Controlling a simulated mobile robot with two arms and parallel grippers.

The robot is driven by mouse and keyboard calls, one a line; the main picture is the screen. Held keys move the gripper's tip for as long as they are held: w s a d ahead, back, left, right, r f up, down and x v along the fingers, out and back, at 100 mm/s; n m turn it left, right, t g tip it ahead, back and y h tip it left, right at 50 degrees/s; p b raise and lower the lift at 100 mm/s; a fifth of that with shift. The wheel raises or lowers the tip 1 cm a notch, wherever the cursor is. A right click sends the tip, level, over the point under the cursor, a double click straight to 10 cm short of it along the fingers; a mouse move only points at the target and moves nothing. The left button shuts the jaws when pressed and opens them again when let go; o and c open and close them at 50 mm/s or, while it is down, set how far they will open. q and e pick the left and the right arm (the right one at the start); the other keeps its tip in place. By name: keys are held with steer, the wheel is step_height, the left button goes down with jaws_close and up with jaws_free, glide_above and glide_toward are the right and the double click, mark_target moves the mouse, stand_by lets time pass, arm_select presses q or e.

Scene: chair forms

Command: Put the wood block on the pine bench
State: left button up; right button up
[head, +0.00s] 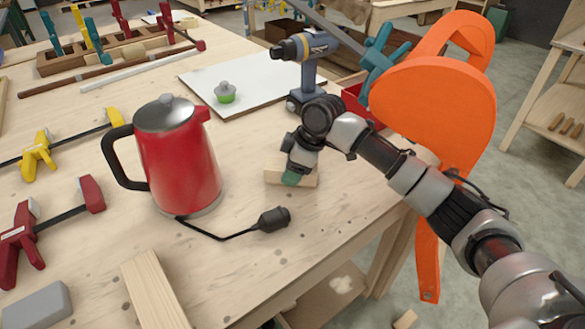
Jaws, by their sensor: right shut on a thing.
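The wood block (274,178) is a small pale piece at the middle of the view, low over or on the top of the pine bench (330,215). My right gripper (291,178) comes down on it from above and is shut on it. The gripper covers the block's middle, and both ends stick out at the sides. I cannot tell whether the block touches the bench top. My left gripper is not in view.
A red kettle (180,155) with a black cord and plug (272,219) stands left of the block. Behind are a cordless drill (308,65), a white board (262,78) and a green-based knob (225,93). An orange chair form (435,110) stands at the right. Clamps lie left. The front right bench top is clear.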

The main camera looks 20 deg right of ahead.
steer(key=shift+f, duration=0.55)
steer(key=o, duration=1.1)
steer(key=shift+c, duration=0.2)
steer(key=shift+r, duration=0.55)
step_height(320, 180, up, 3)
steer(key=shift+r, duration=0.15)
steer(key=s+d+r, duration=0.6)
steer(key=s+d, duration=0.2)
steer(key=shift+s+r+b, duration=0.3)
